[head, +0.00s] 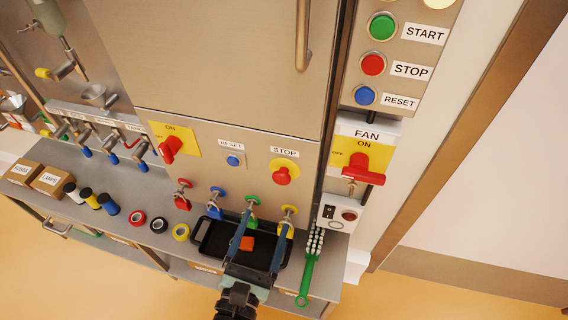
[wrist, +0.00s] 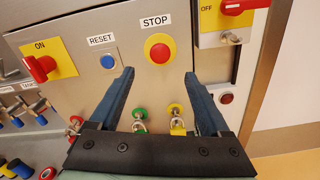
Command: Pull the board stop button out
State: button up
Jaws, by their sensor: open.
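The board stop button is a red mushroom button (head: 281,176) on a yellow disc, under a STOP label on the steel cabinet front. In the wrist view the button (wrist: 160,53) shows at the upper middle, just beyond the gap between my fingertips. My gripper (head: 265,222) is open with nothing between its two blue fingers, below the button in the head view. In the wrist view my gripper (wrist: 159,74) has one finger on each side of the button's line, apart from it. Whether the button is pressed in cannot be told.
A blue RESET button (head: 233,161) and a yellow-backed red ON switch (head: 170,149) are left of the button. A FAN switch (head: 363,170) is to the right. Coloured padlocks hang below, including a green one (head: 252,205). A black tray (head: 212,238) sits on the shelf beneath.

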aim_at(281, 180)
jog(key=x, duration=1.2)
jog(key=shift+c, duration=0.2)
grip_shut()
